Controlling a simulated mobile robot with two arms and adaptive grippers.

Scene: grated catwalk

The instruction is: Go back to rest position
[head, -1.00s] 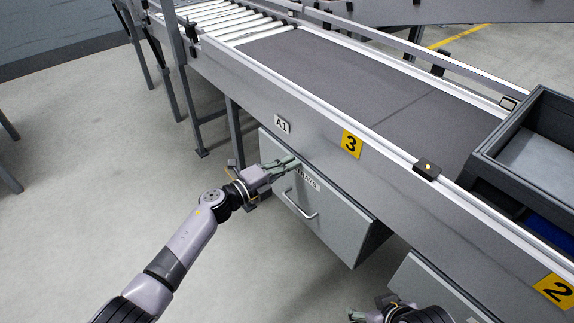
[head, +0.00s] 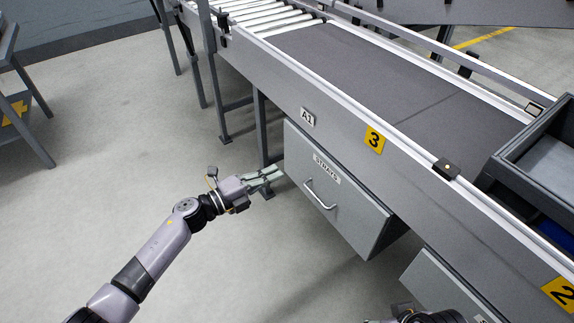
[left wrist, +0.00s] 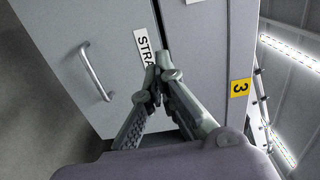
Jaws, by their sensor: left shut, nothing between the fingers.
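My left gripper (head: 276,174) is shut and empty, its greenish fingers together. In the head view it is beside the left edge of the grey drawer unit (head: 340,205) under the conveyor. The left wrist view shows its closed fingertips (left wrist: 160,68) in front of the grey drawer front (left wrist: 100,45), partly over the label (left wrist: 143,48) that begins "STRA". I cannot tell whether they touch it. My right gripper (head: 385,319) shows only in part at the bottom edge of the head view. Its fingers are mostly cut off.
The conveyor (head: 350,70) runs diagonally, with signs A1 (head: 307,117) and 3 (head: 374,139) on its side. A bar handle (head: 320,195) sticks out from the drawer. A dark bin (head: 535,165) stands at the right. The floor (head: 120,160) at left is clear up to a grey table (head: 22,100).

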